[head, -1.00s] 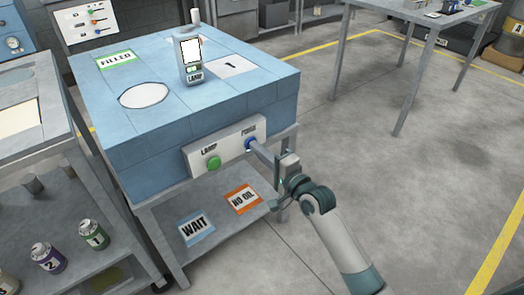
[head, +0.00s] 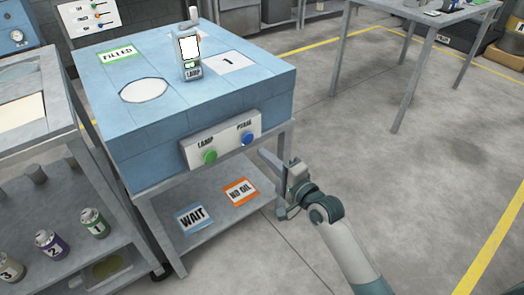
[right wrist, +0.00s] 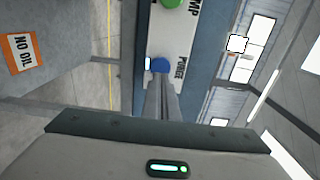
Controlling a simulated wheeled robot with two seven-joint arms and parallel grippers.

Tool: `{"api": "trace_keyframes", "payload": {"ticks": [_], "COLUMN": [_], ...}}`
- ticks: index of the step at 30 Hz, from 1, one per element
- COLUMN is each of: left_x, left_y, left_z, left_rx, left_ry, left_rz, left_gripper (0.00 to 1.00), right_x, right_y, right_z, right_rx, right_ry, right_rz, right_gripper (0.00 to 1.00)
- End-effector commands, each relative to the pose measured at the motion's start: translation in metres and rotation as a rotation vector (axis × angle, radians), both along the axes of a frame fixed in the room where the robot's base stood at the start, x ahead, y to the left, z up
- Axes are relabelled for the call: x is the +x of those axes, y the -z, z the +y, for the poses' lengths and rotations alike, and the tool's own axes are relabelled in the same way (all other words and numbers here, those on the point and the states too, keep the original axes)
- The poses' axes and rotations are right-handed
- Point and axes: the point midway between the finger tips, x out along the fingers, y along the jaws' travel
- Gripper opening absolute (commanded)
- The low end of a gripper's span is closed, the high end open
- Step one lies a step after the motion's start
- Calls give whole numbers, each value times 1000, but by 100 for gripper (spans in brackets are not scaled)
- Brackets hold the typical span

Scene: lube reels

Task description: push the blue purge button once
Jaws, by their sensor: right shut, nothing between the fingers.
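The blue purge button (head: 247,139) is on the white panel (head: 222,141) on the front of the blue bench, under the label PURGE. The green lamp button (head: 210,157) is to its left. My right gripper (head: 264,154) is shut and empty, its tips in front of and slightly below right of the blue button, apart from it. In the right wrist view the shut fingers (right wrist: 160,88) point toward the blue button (right wrist: 160,65). My left gripper is not in view.
The blue bench top (head: 128,60) carries a lamp device (head: 190,50). WAIT (head: 194,217) and NO OIL (head: 239,191) cards lie on the shelf below. A grey cart (head: 125,240) with several cans stands at left.

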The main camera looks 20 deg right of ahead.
Motion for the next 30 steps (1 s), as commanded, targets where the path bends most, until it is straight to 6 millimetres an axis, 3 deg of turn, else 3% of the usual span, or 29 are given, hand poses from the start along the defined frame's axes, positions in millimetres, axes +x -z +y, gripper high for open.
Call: {"api": "trace_keyframes", "payload": {"ticks": [15, 30], "left_x": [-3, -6], "left_y": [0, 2], "left_z": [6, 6], "left_rx": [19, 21], "left_ry": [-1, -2], "left_rz": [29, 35], "left_gripper": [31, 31], "right_x": [-63, -71], "right_y": [0, 0], "right_z": [-23, -26], "right_rx": [-2, 0], "right_ry": [0, -1], "right_rz": [2, 0], "right_gripper": [0, 0]}}
